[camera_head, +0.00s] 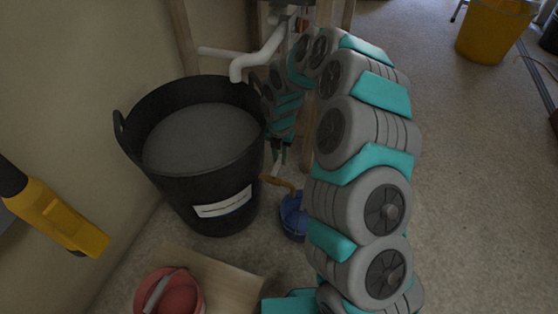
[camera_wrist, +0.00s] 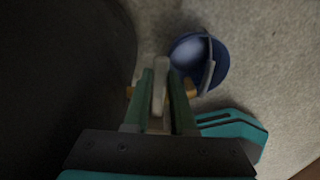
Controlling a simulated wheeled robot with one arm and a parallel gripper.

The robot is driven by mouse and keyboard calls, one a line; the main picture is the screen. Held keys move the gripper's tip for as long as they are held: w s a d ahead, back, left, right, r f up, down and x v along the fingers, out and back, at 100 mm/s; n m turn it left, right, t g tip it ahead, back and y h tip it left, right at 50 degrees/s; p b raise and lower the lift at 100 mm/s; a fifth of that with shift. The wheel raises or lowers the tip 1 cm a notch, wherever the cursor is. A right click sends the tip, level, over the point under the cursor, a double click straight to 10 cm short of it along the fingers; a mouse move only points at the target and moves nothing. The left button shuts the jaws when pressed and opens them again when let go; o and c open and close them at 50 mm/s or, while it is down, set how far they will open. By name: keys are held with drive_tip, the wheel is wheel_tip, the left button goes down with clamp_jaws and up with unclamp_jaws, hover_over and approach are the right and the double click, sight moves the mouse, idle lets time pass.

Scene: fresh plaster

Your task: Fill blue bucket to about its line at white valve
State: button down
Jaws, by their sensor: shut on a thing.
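The blue bucket (camera_head: 294,217) stands on the floor just right of a large black tub, partly covered by my arm. In the wrist view the blue bucket (camera_wrist: 186,57) lies just beyond my fingers, with its handle across its right side. The white valve lever (camera_wrist: 159,78) is between my fingers. A brass tap (camera_head: 279,182) shows below my gripper (camera_head: 280,158), above the bucket. My gripper (camera_wrist: 160,92) is shut on the white lever. I cannot make out the bucket's line, its water level or any stream from the tap.
The black tub (camera_head: 217,178) holds grey liquid and fills the wrist view's left side. A white pipe (camera_head: 258,58) reaches over its rim. A red bucket (camera_head: 177,296) sits on a board (camera_head: 225,279) at the front. A yellow bucket (camera_head: 495,30) stands far right.

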drive_tip(key=shift+s+d+m+b, duration=0.3)
drive_tip(key=shift+s+d+m, duration=0.15)
drive_tip(key=shift+m, duration=0.9)
drive_tip(key=shift+s+d+m+b, duration=0.3)
drive_tip(key=shift+s+d+m, duration=0.1)
drive_tip(key=shift+m, duration=0.9)
drive_tip(key=shift+s+d+m+b, duration=0.3)
drive_tip(key=shift+s+d+m, duration=0.15)
drive_tip(key=shift+m, duration=0.9)
drive_tip(key=m, duration=0.1)
drive_tip(key=s+m, duration=0.1)
drive_tip(key=m, duration=0.1)
drive_tip(key=s+m+b, duration=0.1)
drive_tip(key=shift+d, duration=0.35)
drive_tip(key=shift+w, duration=0.1)
idle(3.2)
